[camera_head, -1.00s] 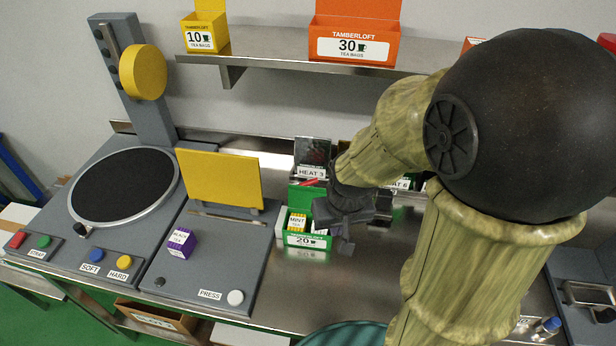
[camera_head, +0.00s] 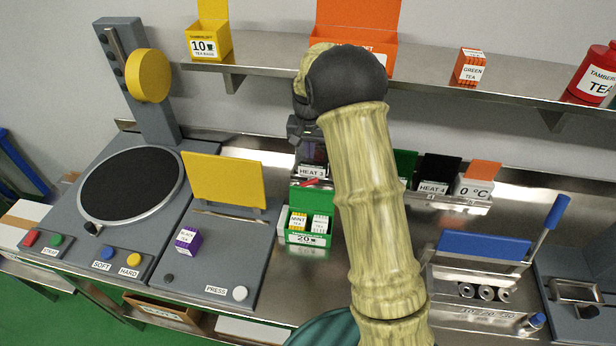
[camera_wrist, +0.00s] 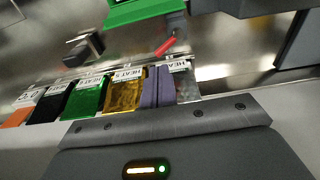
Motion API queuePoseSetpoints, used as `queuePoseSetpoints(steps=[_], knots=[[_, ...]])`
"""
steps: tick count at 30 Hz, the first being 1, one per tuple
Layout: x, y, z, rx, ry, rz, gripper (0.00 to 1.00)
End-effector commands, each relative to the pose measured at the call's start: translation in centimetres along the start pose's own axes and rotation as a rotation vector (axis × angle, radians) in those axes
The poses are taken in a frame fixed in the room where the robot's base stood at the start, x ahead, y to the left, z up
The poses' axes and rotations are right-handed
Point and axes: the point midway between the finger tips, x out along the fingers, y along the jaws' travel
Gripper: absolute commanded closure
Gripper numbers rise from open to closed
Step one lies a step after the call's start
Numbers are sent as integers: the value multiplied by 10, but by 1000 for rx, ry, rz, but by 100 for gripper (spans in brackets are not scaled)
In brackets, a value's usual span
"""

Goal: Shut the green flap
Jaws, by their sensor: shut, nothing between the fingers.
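The green box labelled 20 (camera_head: 306,240) stands open on the steel counter, with yellow-labelled and white-labelled tea packets inside. Its green flap (camera_head: 307,198) stands up at the back of the box. A green panel, apparently this flap, also shows at the top of the wrist view (camera_wrist: 145,10). My gripper (camera_head: 308,135) is shut and empty, above and behind the box, near the HEAT 3 packet. It is apart from the flap. My forearm hides the counter just right of the box.
A red handle (camera_head: 311,183) sits just behind the flap. Heat packets stand in a row to the right, including HEAT 4 (camera_head: 435,178). The shelf (camera_head: 450,90) with an orange box (camera_head: 357,25) is above. The yellow press plate (camera_head: 222,180) stands at the left.

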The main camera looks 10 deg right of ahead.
Motion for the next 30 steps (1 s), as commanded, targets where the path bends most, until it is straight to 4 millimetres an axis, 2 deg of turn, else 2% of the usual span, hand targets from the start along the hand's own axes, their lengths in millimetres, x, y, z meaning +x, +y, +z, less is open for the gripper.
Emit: queuePoseSetpoints(steps=[8,13,30], knots=[[0,0,0,-1,1,0,100],[9,0,0,-1,-1,0,100],[95,0,1,-1,-2,1,100]])
